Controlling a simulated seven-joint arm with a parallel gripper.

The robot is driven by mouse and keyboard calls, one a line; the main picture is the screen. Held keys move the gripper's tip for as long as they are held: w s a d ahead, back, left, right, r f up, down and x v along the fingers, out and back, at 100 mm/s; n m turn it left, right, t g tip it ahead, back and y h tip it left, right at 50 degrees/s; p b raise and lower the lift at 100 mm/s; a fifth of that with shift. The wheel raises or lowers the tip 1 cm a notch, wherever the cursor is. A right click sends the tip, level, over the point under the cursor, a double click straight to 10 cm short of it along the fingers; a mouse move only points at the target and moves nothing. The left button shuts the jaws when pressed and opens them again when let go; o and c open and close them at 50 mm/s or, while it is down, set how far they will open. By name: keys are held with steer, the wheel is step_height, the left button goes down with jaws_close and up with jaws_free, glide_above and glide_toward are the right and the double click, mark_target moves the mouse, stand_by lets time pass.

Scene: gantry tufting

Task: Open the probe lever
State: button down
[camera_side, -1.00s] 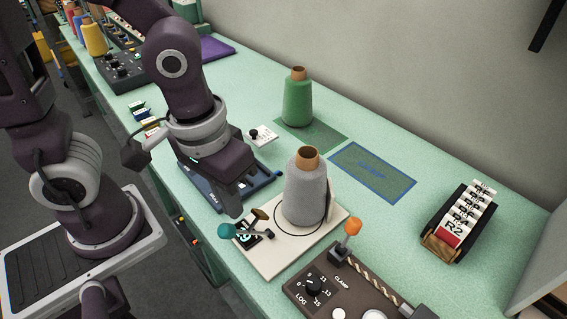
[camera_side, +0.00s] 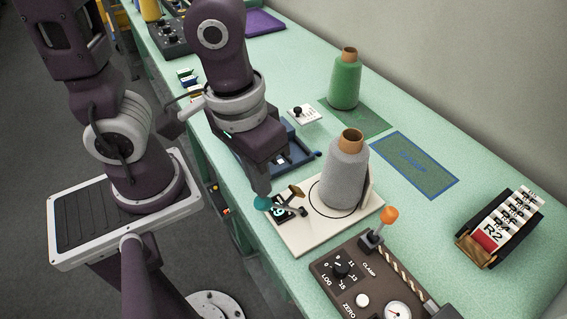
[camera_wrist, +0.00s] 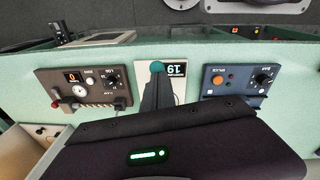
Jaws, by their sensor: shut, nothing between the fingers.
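The probe lever has a teal knob (camera_side: 262,203) at the front left corner of a white plate (camera_side: 292,244). A metal lever and a small brown-topped part stand beside the knob, near a dark display. A grey yarn cone (camera_side: 345,178) stands upright on the plate. My gripper (camera_side: 262,191) is shut and empty, its tips right at the teal knob; I cannot tell whether they touch. In the wrist view the shut fingers (camera_wrist: 157,84) point at the knob (camera_wrist: 157,67), next to a display reading 19, upside down. The fingers hide most of the lever.
A brown panel (camera_side: 330,266) with dials and an orange-knobbed clamp lever (camera_side: 389,215) stands close to the right. A blue panel (camera_wrist: 236,80) lies on the plate's other side. A green cone (camera_side: 345,84) and a card rack (camera_side: 500,228) are farther back.

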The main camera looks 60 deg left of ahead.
steer(key=s+r, duration=0.7)
steer(key=r, duration=0.1)
steer(key=w+a+r+m+t, duration=0.2)
steer(key=w+a, duration=0.4)
steer(key=a, duration=0.3)
steer(key=shift+w+r+t+y, duration=0.15)
steer(key=shift+r+t+y, duration=0.15)
steer(key=shift+r+t, duration=0.65)
